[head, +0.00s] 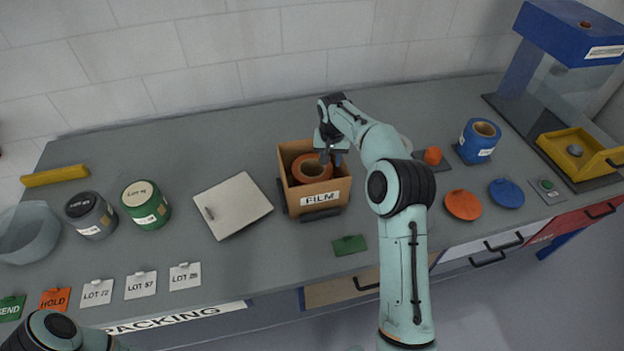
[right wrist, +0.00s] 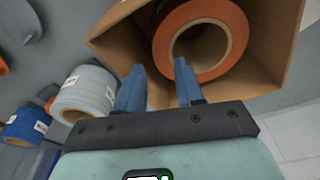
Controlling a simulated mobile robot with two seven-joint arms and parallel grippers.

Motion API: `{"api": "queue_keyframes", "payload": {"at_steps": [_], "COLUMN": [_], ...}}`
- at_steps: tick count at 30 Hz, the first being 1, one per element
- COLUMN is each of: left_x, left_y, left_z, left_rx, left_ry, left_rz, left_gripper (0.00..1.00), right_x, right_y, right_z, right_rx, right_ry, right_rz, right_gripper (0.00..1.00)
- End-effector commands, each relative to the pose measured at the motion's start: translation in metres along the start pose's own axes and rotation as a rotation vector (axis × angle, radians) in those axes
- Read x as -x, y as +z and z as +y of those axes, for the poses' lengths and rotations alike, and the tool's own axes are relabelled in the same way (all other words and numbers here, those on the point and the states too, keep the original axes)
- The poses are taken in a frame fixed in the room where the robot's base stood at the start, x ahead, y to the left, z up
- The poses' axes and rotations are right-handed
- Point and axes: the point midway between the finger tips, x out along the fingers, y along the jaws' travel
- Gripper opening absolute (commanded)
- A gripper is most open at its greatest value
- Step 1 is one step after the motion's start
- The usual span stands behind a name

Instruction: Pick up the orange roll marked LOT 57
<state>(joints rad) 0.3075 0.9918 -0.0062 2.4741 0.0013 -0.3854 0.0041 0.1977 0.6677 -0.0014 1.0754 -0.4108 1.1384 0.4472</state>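An orange roll (head: 308,166) lies in an open cardboard box marked FILM (head: 320,198) in the head view. In the right wrist view the roll (right wrist: 209,18) shows its round end and hollow core inside the box (right wrist: 268,50). I cannot read any lot mark on it. My right gripper (head: 326,150) is at the box's upper right side, over the roll. In its wrist view the gripper (right wrist: 158,80) is open, its two blue fingers apart and overlapping the near rim of the roll. I cannot tell whether they touch. My left gripper is out of view.
A grey roll (right wrist: 85,92) and a blue roll (head: 481,140) stand to the right of the box. Green (head: 146,206) and dark grey (head: 90,215) rolls stand at left. A white square lid or plate (head: 233,205) lies left of the box. A blue machine (head: 570,35) stands far right.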

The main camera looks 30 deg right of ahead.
Motion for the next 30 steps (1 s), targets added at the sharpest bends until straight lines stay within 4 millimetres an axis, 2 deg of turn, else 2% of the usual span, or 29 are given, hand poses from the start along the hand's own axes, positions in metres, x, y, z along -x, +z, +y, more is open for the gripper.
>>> {"api": "queue_keyframes", "payload": {"at_steps": [3,10,18,26,27,29,30], "left_x": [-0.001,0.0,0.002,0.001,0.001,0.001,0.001], "left_y": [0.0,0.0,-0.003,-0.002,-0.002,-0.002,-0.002], "left_z": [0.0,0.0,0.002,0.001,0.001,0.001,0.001], "left_rx": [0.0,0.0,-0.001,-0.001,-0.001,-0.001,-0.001], "left_ry": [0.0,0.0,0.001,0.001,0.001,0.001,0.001], "left_rz": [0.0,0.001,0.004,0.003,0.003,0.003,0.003], "left_gripper": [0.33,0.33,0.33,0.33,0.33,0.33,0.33], "right_x": [-0.013,-0.026,-0.064,-0.068,-0.068,-0.068,-0.068], "right_y": [0.0,0.0,-0.001,-0.001,-0.001,-0.001,-0.001], "right_z": [-0.001,-0.002,-0.004,-0.004,-0.004,-0.004,-0.004], "right_rx": [0.001,0.0,-0.001,0.0,0.0,0.0,0.001], "right_ry": [-0.001,-0.001,-0.002,-0.002,-0.002,-0.002,-0.002], "right_rz": [0.0,0.0,0.0,0.002,0.002,0.002,0.002], "right_gripper": [0.37,0.37,0.37,0.37,0.24,0.04,0.0]}}
